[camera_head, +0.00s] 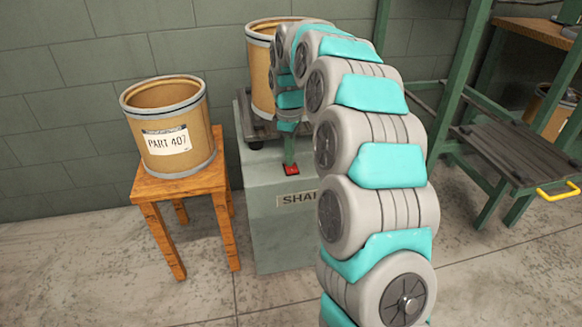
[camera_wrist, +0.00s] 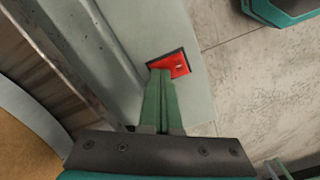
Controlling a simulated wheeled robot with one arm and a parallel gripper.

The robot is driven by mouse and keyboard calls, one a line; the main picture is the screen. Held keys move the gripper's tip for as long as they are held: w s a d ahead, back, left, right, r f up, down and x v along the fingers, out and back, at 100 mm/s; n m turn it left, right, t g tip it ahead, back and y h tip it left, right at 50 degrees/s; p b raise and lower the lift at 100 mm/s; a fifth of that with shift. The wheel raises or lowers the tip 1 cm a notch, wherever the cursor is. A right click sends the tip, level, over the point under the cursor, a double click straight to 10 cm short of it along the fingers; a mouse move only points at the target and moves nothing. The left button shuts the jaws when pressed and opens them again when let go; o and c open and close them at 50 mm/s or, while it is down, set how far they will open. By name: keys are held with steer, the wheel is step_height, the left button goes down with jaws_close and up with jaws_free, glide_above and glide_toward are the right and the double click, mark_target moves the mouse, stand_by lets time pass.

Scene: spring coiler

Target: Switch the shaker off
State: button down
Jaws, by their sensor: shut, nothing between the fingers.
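The shaker (camera_head: 272,224) is a grey-green cabinet with a partly hidden label reading "SHA". A red switch (camera_head: 291,169) sits on its upper front; it also shows in the wrist view (camera_wrist: 178,63) as a red rocker in a dark frame. My gripper (camera_head: 290,158) is shut and empty, its green fingers pointing down at the switch. In the wrist view the fingertips (camera_wrist: 161,72) overlap the switch's lower left part. I cannot tell whether they touch it. The rocker's position is not clear.
A fibre drum (camera_head: 261,70) stands on top of the shaker, partly behind my arm. Another drum labelled "PART 407" (camera_head: 168,125) stands on a wooden stool (camera_head: 180,186) at left. A green frame with a dark shelf (camera_head: 505,148) and yellow handle (camera_head: 558,191) is at right. The front floor is clear.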

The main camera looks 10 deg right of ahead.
step_height(320, 180, up, 7)
steer(key=p, duration=0.3)
stand_by(0.5)
steer(key=s+f+m, duration=0.1)
steer(key=s+m, duration=0.3)
steer(key=s, duration=1)
steer(key=s+f+m+g, duration=0.1)
steer(key=s+m, duration=0.3)
steer(key=s, duration=1.1)
steer(key=s+f+m, duration=0.2)
steer(key=s+m, duration=0.2)
steer(key=s, duration=1)
steer(key=shift+s+f+g, duration=0.25)
steer(key=shift+s+g, duration=0.05)
steer(key=shift+g, duration=0.1)
